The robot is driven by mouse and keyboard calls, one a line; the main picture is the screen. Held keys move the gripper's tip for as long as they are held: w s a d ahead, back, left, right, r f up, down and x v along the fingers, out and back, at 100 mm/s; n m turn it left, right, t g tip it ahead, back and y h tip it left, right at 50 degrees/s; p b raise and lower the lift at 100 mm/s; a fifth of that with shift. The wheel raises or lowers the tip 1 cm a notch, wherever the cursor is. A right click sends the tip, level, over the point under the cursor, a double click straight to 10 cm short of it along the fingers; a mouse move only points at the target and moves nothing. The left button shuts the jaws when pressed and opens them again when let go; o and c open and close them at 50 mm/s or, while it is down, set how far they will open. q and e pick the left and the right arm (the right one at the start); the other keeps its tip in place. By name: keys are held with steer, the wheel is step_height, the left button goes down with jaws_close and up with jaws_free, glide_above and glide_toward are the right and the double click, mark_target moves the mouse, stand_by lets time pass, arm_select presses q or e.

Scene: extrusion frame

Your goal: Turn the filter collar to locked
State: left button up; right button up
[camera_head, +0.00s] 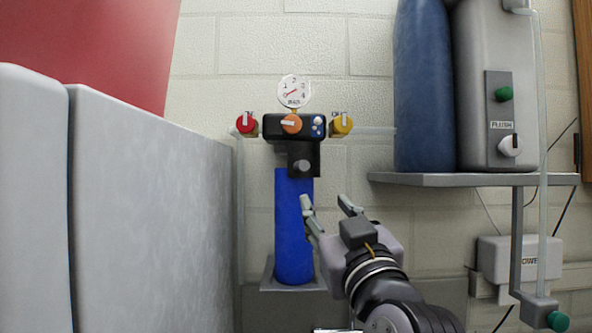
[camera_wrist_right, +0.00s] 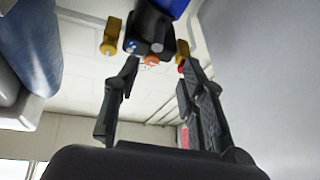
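The blue filter cylinder (camera_head: 293,230) stands upright against the tiled wall. At its top is a black collar piece (camera_head: 303,158) with a round grey knob facing me. It hangs under the black manifold (camera_head: 295,137). My right gripper (camera_head: 324,201) is open and empty, with its fingers pointing up, at the lower right of the collar. It appears in front of the wall beside the blue cylinder. In the right wrist view the open fingers (camera_wrist_right: 160,65) point toward the inverted manifold and collar (camera_wrist_right: 157,47), apart from them. Any lock marking is too small to read. My left gripper is not in view.
The manifold carries a gauge (camera_head: 293,91), a red valve (camera_head: 246,123), an orange knob (camera_head: 291,124) and a yellow valve (camera_head: 341,124). A grey shelf (camera_head: 400,179) with a blue tank (camera_head: 423,90) juts out at right. A grey panel (camera_head: 150,210) blocks the left.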

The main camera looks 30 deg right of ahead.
mark_target(304, 168)
steer(key=p+x, duration=0.1)
steer(key=x, duration=0.4)
steer(key=p+x, duration=0.2)
steer(key=x, duration=0.3)
steer(key=r+p+x, duration=0.1)
steer(key=p+x, duration=0.1)
steer(key=x, duration=0.3)
steer(key=shift+w, duration=0.1)
steer(key=shift+w+d+r+p, duration=0.2)
steer(key=shift+w+p, duration=0.15)
steer(key=shift+w, duration=0.2)
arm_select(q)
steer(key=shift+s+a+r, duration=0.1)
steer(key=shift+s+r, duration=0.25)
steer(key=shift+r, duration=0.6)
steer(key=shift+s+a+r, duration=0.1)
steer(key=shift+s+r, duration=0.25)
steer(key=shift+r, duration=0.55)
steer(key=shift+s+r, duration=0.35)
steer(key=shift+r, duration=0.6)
arm_select(e)
jaws_close()
